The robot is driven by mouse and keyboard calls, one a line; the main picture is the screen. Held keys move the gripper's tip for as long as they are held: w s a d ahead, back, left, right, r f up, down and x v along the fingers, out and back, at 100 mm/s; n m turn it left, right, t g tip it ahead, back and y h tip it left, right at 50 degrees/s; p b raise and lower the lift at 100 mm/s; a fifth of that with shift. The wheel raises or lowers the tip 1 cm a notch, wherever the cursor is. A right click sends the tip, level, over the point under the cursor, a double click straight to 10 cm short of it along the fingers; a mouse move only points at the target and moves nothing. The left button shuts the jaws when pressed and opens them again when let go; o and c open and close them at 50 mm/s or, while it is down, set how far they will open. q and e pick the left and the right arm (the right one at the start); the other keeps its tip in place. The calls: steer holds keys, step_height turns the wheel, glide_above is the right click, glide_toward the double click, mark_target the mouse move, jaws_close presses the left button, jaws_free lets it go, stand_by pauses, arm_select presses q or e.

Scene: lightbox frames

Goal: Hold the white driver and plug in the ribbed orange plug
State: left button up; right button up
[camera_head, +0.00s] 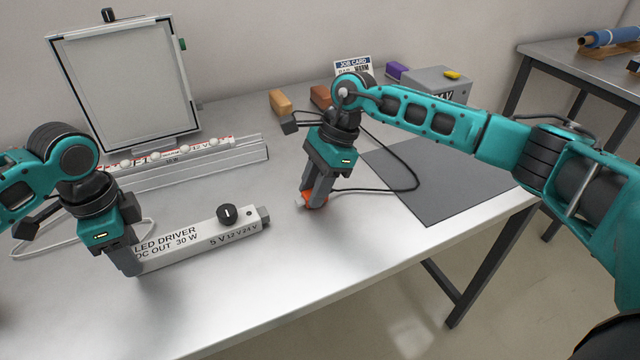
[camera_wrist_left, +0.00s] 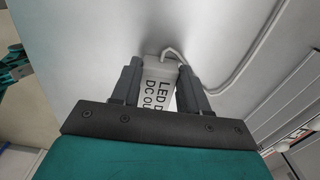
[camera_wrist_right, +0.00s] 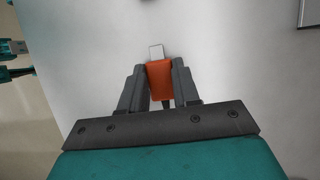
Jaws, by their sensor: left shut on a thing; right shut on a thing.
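The white driver (camera_head: 195,241) lies on the table, lettered "LED DRIVER DC OUT 30 W", with a black knob on top and a dark socket at its right end. My left gripper (camera_head: 132,268) is shut on its left end; the driver's end also shows between the fingers in the left wrist view (camera_wrist_left: 159,84). My right gripper (camera_head: 311,203) is shut on the orange plug (camera_wrist_right: 160,78), right of the driver and apart from it. The plug's pale tip points away from the fingers in the right wrist view. Its ribs are too small to make out.
A black cable runs from the plug area across a grey mat (camera_head: 440,185). A framed light panel (camera_head: 130,85) and a rail (camera_head: 200,165) stand at the back left. Orange (camera_head: 281,102), brown (camera_head: 320,96) and purple (camera_head: 397,71) blocks and a grey box (camera_head: 430,82) sit behind. The table's front is clear.

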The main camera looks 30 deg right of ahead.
mark_target(301, 200)
steer(key=shift+s+a, duration=0.1)
steer(key=shift+a, duration=2.15)
steer(key=shift+a, duration=1.4)
steer(key=o, duration=1.1)
steer(key=v, duration=1.2)
arm_select(q)
steer(key=o, duration=1.3)
